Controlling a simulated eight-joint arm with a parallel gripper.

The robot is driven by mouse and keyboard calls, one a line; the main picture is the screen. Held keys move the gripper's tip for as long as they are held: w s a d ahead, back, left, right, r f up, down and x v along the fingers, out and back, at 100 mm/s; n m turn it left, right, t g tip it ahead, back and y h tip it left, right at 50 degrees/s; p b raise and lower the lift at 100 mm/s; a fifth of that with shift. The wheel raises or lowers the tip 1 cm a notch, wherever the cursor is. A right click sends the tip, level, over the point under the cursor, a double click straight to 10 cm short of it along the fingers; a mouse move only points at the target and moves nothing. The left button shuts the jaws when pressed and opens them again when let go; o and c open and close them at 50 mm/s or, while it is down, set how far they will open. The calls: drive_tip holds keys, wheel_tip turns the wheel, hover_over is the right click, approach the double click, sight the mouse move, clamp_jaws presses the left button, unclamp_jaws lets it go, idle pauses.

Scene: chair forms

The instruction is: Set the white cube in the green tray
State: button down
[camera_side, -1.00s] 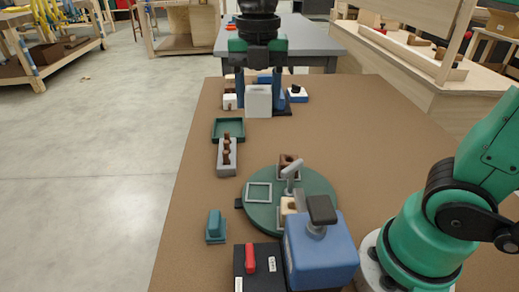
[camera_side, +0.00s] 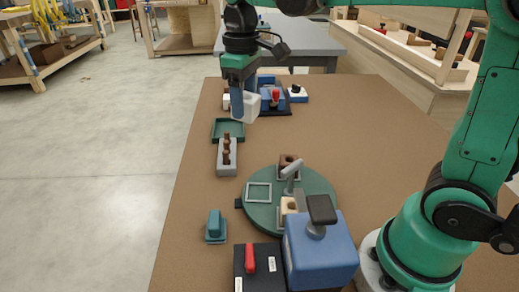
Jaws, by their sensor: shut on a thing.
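The white cube (camera_side: 249,108) is in the side view near the far end of the brown table. My gripper (camera_side: 240,105) is shut on it and holds it tilted, just behind and to the right of the tray. One blue finger shows at the cube's left side; the other finger is mostly hidden. The green tray (camera_side: 216,137) is a shallow, dark green square with a raised rim, and it looks empty. I cannot tell exactly how high the cube is above the table.
A grey block with brown pegs (camera_side: 227,168) stands right in front of the tray. A round green turntable (camera_side: 320,186) with small frames, a blue box (camera_side: 322,258) and a teal block (camera_side: 216,228) are nearer. Blue fixtures with a red knob (camera_side: 275,95) stand behind the cube. The right table area is clear.

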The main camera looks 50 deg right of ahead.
drive_tip(key=m, duration=0.3)
drive_tip(key=shift+w+d+f+m, duration=0.2)
drive_tip(key=shift+w+f+m, duration=0.1)
drive_tip(key=shift+f, duration=0.1)
drive_tip(key=s+a+r+m, duration=0.1)
drive_tip(key=s+r+m, duration=0.3)
drive_tip(key=r+m, duration=0.3)
drive_tip(key=m, duration=0.2)
approach(259, 193)
drive_tip(key=shift+g+y, duration=0.4)
wheel_tip(259, 193, down, 5)
drive_tip(key=shift+w+d+f, duration=0.15)
drive_tip(key=shift+f, duration=0.3)
drive_tip(key=shift+c, duration=1.3)
unclamp_jaws()
drive_tip(key=shift+f, duration=0.1)
